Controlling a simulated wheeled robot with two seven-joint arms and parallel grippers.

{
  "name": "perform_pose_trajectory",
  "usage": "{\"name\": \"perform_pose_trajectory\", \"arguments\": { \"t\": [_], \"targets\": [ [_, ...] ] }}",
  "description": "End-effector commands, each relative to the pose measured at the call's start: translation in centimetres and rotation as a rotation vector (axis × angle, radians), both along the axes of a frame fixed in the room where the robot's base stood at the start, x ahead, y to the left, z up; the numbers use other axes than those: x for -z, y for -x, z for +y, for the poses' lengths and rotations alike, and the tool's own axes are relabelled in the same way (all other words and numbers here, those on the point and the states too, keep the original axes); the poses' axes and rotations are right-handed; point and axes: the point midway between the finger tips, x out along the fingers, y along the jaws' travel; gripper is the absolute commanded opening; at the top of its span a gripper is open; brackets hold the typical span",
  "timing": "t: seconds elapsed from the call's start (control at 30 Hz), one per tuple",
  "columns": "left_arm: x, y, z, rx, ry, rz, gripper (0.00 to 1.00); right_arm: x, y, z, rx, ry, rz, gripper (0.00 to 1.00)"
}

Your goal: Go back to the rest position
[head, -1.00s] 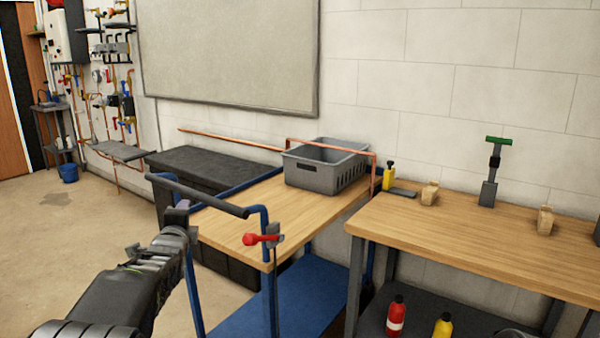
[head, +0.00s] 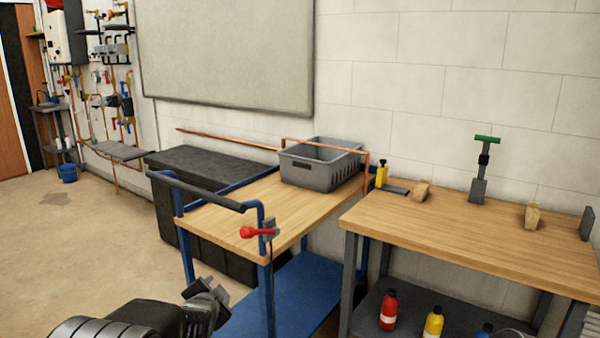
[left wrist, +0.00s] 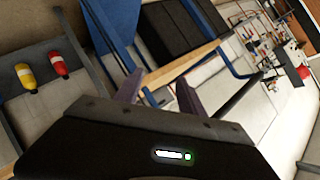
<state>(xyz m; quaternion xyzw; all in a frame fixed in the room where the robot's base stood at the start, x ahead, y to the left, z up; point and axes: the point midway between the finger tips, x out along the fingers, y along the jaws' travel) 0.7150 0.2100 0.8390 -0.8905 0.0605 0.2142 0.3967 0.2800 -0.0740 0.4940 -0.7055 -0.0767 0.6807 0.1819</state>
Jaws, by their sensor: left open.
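My left gripper (head: 207,296) is low in the head view, in front of the blue-framed trolley (head: 266,300) and below its handle. It is open. In the left wrist view its two fingers (left wrist: 165,92) stand apart with nothing held between them, and the trolley's frame and wooden top edge show beyond. My right gripper is not in view.
The trolley carries a grey crate (head: 322,170) and has a black handle (head: 207,194) and a red knob (head: 249,232). A workbench (head: 470,225) stands to the right, with bottles (head: 389,309) on its lower shelf. Open floor (head: 85,240) lies to the left.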

Motion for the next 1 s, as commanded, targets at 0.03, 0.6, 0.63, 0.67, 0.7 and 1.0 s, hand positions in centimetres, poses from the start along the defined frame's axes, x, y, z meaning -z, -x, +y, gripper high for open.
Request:
{"name": "perform_pose_trajectory", "arguments": {
  "t": [0.03, 0.6, 0.63, 0.67, 0.7, 1.0],
  "targets": [
    [3.4, 1.7, -0.8, -0.024, 0.077, 0.069, 0.47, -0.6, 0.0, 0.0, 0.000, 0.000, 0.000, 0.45],
    [26.9, 37.4, -12.3, -0.512, 0.796, 0.954, 0.47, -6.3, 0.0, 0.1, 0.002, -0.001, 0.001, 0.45],
    [26.8, 39.1, -13.0, -0.522, 0.815, 0.995, 0.47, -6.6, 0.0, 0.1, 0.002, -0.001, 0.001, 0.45],
    [26.6, 40.6, -13.6, -0.533, 0.835, 1.031, 0.47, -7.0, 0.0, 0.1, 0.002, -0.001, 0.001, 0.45],
    [26.3, 42.4, -14.3, -0.549, 0.861, 1.074, 0.47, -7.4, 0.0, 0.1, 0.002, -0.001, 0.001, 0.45],
    [26.5, 43.7, -13.7, -0.632, 0.931, 1.107, 0.47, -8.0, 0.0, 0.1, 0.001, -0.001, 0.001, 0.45]
  ]
}}
